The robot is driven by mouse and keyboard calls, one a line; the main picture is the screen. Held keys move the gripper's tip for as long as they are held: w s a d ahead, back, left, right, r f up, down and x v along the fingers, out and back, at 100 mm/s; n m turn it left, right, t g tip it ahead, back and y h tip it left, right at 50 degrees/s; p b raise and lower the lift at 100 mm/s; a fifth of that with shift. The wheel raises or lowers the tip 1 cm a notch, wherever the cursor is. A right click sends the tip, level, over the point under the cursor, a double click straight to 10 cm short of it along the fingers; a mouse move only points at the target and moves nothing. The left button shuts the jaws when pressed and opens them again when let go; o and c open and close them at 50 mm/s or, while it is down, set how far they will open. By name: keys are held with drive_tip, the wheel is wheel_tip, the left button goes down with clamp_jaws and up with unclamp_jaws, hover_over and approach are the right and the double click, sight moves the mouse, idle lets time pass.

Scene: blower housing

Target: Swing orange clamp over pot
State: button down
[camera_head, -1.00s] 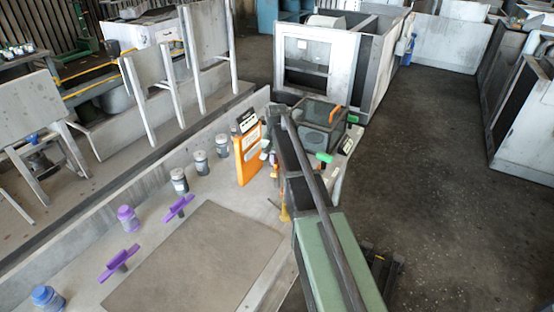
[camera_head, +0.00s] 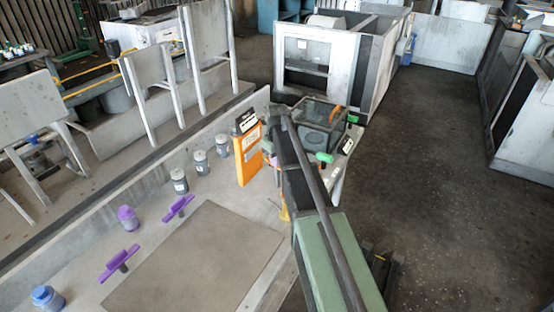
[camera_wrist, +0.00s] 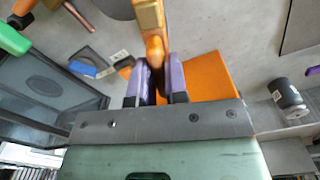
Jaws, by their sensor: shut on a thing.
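In the wrist view, my gripper (camera_wrist: 157,85) has purple-padded fingers closed around the narrow end of an orange clamp (camera_wrist: 149,20). The clamp extends away from the fingers to the top edge of the picture. A dark rounded thing (camera_wrist: 114,8) at the top edge may be the pot; I cannot tell. In the head view, my arm hides most of the gripper and clamp, beside the glass-sided box (camera_head: 318,122). No pot can be made out clearly there.
The box has an orange handle (camera_head: 335,115) and a green handle (camera_head: 324,157). An orange panel (camera_head: 248,155) stands left of my arm. Several grey jars (camera_head: 200,163) line the bench. Purple-handled tools (camera_head: 118,264) lie near a bare flat plate (camera_head: 190,265).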

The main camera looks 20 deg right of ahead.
drive_tip(key=shift+n, duration=1.5)
drive_tip(key=c, duration=1.1)
unclamp_jaws()
drive_tip(key=shift+c, duration=0.2)
wheel_tip(320, 180, up, 11)
drive_tip(key=p, duration=1)
drive_tip(key=shift+p, duration=0.4)
drive_tip(key=shift+f, duration=0.1)
